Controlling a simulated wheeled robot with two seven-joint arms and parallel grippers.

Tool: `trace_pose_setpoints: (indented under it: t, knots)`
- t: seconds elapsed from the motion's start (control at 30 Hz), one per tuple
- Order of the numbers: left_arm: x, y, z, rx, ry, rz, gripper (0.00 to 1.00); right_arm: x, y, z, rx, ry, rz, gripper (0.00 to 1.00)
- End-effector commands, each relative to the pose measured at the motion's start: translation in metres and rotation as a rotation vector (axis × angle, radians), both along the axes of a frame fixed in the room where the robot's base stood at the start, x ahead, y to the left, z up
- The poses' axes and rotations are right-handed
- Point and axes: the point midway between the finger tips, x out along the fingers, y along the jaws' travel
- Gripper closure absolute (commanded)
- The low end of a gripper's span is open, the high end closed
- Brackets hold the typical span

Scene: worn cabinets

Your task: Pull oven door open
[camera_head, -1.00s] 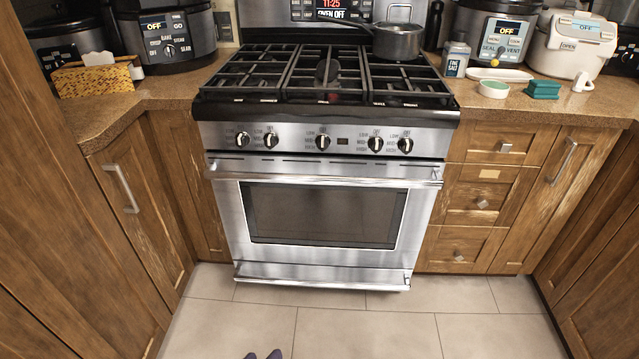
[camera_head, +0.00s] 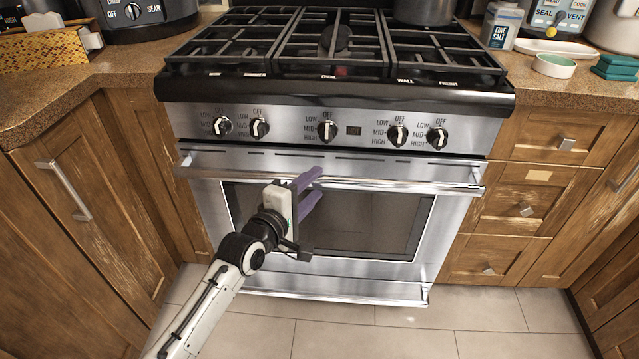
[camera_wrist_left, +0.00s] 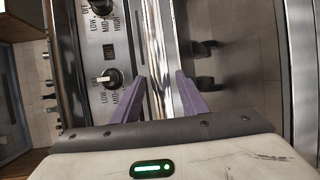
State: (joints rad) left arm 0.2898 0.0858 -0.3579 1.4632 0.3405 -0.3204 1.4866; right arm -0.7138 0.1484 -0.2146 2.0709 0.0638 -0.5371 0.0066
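The steel oven's door (camera_head: 370,225) is shut, with a dark window and a long horizontal handle bar (camera_head: 420,186) along its top. My left gripper (camera_head: 319,183) is in front of the handle, left of its middle, with its purple fingers pointing at the door. In the left wrist view the two fingers (camera_wrist_left: 161,77) stand apart, and the handle bar (camera_wrist_left: 157,45) runs between their tips. One finger is on the knob side of the bar and the other on the window side. I cannot tell whether either touches it. My right gripper is out of view.
Control knobs (camera_head: 327,131) sit in a row above the handle, below the black stove grates (camera_head: 335,40). Wooden cabinets stand close on the left (camera_head: 85,200) and drawers (camera_head: 520,205) on the right. The tiled floor (camera_head: 400,330) in front of the oven is clear.

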Motion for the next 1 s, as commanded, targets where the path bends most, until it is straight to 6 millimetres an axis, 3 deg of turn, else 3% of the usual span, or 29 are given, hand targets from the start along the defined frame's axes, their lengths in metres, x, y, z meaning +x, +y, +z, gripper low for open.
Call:
trace_pose_setpoints:
  t: [0.2, 0.57, 0.6, 0.83, 1.0]
  knots:
    - [0.025, -0.011, -0.006, 0.001, -0.001, 0.0, 0.61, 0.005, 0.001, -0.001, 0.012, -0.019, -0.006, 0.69]
    - [0.03, -0.013, -0.006, 0.002, -0.001, 0.0, 0.61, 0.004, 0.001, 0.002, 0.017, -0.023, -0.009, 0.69]
    - [0.031, -0.013, -0.006, 0.002, -0.001, 0.0, 0.62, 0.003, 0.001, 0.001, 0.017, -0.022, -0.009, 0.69]
    - [0.03, -0.013, -0.006, 0.002, -0.001, 0.0, 1.0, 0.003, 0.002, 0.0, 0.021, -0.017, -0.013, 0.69]
    - [0.03, -0.013, -0.007, 0.002, -0.001, 0.0, 1.0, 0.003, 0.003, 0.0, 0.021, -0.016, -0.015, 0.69]
